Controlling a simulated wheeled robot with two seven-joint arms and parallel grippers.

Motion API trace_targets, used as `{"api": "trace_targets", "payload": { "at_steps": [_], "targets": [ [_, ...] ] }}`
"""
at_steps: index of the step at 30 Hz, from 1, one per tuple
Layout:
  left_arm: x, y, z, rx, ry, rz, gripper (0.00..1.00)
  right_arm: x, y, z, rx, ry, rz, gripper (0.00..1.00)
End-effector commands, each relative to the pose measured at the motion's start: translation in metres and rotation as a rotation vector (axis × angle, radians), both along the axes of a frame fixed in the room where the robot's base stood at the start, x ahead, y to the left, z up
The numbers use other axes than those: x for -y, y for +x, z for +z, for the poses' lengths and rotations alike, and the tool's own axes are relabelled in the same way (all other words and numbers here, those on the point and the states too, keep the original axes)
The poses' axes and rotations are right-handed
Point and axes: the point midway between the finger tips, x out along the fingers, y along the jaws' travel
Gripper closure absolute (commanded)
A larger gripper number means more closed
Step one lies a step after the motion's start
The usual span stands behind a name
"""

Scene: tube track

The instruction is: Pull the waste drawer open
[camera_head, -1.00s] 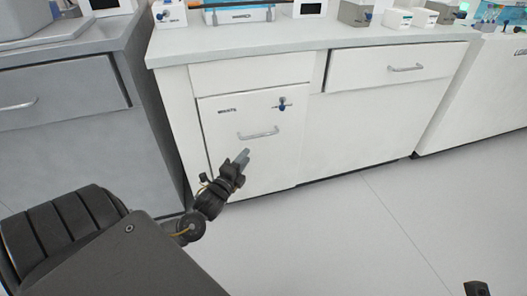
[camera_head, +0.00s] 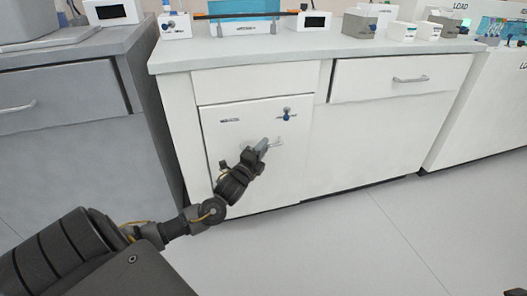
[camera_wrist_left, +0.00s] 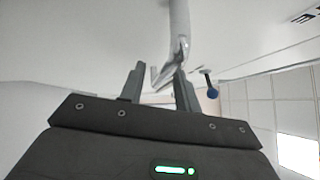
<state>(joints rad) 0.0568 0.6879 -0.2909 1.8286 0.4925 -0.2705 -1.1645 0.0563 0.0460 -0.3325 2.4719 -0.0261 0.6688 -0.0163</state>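The waste drawer (camera_head: 215,150) is the tall white front with a small dark label at the left of the white cabinet; it is shut. Its silver bar handle (camera_head: 279,141) is partly hidden behind my left gripper (camera_head: 263,146) in the head view. In the left wrist view, my left gripper (camera_wrist_left: 160,85) has its two fingers apart. The handle (camera_wrist_left: 179,30) runs down to the fingertips there, close to the right finger. I cannot tell whether it touches. My right gripper is not clearly in view.
A blue-knobbed fitting (camera_head: 287,114) sits on the drawer front above the handle; it also shows in the left wrist view (camera_wrist_left: 212,92). A wider drawer (camera_head: 365,80) is to the right. The counter (camera_head: 290,48) carries several devices. A grey cabinet (camera_head: 75,150) stands left. The floor in front is clear.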

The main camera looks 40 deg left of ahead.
Motion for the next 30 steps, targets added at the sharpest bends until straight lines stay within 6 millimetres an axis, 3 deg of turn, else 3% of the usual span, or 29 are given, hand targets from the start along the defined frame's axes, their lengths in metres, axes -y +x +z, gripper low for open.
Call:
{"api": "trace_targets", "payload": {
  "at_steps": [12,20,30],
  "targets": [
    [-0.0013,0.0086,0.0014,-0.002,-0.001,-0.001,0.67,-0.0021,-0.0006,0.0017,0.01,-0.002,0.008,0.64],
    [-0.0013,0.0084,0.0013,-0.001,-0.001,0.0,1.0,-0.0021,-0.0007,0.0018,0.009,-0.001,0.008,0.64],
    [0.001,0.0081,0.0016,-0.002,-0.002,-0.002,1.0,-0.0017,-0.0009,0.0032,0.011,-0.001,0.007,0.64]
  ]
}}
